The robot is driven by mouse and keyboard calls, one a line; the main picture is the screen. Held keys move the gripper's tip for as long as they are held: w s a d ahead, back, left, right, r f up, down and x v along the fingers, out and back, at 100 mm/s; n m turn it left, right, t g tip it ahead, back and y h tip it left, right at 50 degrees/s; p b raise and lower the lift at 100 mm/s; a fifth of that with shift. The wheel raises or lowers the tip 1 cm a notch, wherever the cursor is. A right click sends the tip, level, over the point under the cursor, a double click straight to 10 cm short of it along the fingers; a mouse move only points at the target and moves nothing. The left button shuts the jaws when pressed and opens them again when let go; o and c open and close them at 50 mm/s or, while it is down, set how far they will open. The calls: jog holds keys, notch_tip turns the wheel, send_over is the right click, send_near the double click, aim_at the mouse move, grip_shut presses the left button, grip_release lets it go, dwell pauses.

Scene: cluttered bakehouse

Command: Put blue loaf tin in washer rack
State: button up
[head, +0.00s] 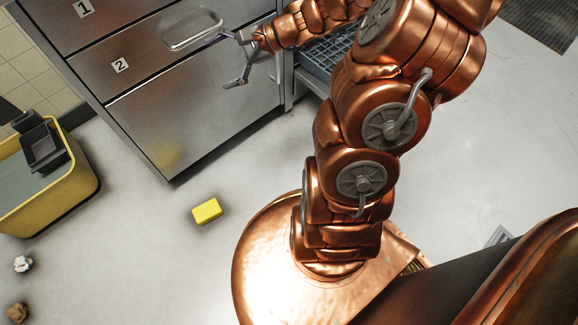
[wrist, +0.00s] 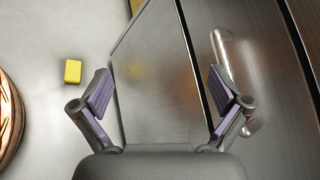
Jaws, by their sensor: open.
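I see no blue loaf tin in either view. A blue-grey wire rack (head: 318,58), perhaps the washer rack, shows partly behind my arm, right of the drawer cabinet. My gripper (head: 241,58) is open and empty in front of the cabinet front, close to the right end of the handle (head: 193,35) on the drawer labelled 2 (head: 140,65). In the wrist view my open fingers (wrist: 160,78) are spread before the steel front, and the handle (wrist: 255,95) is beside and partly behind the right finger. I cannot tell whether they touch.
A yellow block (head: 207,211) lies on the floor, with a white crumpled scrap (head: 23,264) and a brown lump (head: 17,312) farther left. Floor between tub and cabinet is clear.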

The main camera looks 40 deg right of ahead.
jog(key=s+a+n+g+h, duration=0.2)
jog(key=s+a+n+g, duration=0.7)
jog(key=s+a, duration=0.55)
jog(key=s+d+n+h, duration=0.3)
jog(key=s+d+h, duration=0.1)
jog(key=s, duration=0.4)
jog(key=s+d+n+g+h, duration=0.1)
jog(key=s+d+n+h, duration=0.3)
jog(key=s, duration=0.5)
jog(key=shift+d+r+g+h, duration=0.3)
jog(key=shift+d+h, duration=0.2)
jog(key=shift+d, duration=0.3)
jog(key=shift+s, duration=0.1)
notch_tip(320, 180, up, 37)
jog(key=w+t+p, duration=0.1)
jog(key=t+p, duration=0.1)
jog(key=p, duration=3.3)
jog(key=shift+w, duration=0.3)
